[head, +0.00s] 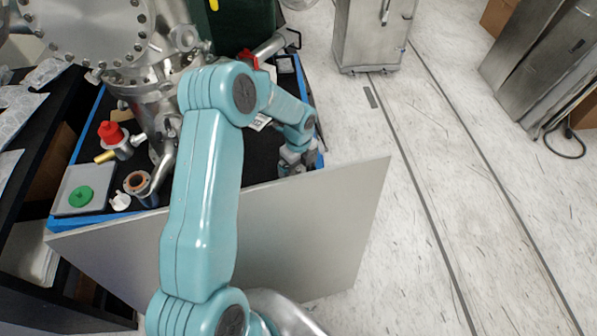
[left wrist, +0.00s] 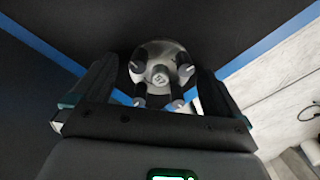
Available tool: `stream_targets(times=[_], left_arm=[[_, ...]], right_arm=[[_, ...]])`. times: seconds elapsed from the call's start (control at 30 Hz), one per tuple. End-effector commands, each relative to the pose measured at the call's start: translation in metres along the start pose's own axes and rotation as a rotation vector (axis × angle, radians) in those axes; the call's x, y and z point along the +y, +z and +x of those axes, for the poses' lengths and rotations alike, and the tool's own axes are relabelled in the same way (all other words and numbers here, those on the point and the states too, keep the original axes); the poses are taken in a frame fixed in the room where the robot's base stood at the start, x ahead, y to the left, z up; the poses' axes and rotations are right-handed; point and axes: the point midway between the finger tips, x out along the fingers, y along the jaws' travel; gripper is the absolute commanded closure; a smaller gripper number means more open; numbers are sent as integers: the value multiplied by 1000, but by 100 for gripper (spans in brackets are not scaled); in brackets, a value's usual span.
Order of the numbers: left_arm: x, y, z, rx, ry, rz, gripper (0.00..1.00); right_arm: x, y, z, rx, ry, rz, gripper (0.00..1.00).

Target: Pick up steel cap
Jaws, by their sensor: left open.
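The steel cap (left wrist: 158,62) is a round, shiny metal piece with a central hub and several dark-sleeved posts around it. In the left wrist view it sits on a black surface, between the two fingers of my left gripper (left wrist: 157,77). The fingers are spread, one on each side of it; I cannot tell whether either touches it. In the head view my left gripper (head: 296,162) is low over the right end of the blue-edged black cart top (head: 237,167). I cannot clearly make out the cap there. My right gripper is not in view.
A grey panel (head: 300,235) stands along the cart's near side, close to the gripper. A steel chamber (head: 95,30), a red-topped fitting (head: 112,135) and a tray with a green disc (head: 80,196) occupy the cart's left.

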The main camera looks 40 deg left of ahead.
Motion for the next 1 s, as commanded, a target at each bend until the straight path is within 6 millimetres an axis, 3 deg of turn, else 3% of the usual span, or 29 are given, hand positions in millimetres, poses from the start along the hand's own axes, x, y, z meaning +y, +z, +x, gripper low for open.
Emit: stream_targets(times=[0.03, 0.2, 0.23, 0.67, 0.87, 1.0], left_arm=[[0, 0, 0, 0, 0, 0, 0], [0, 0, 0, 0, 0, 0, 55], [0, 0, 0, 0, 0, 0, 60], [-1, 1, -12, -3, -3, 0, 60], [-2, 1, -49, -4, -7, 0, 60], [-2, 1, -92, -4, -10, 0, 60]], right_arm=[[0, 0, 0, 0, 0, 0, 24], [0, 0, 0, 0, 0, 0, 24], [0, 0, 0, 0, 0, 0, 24], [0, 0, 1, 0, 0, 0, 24], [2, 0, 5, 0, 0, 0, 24], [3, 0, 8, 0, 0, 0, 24]])
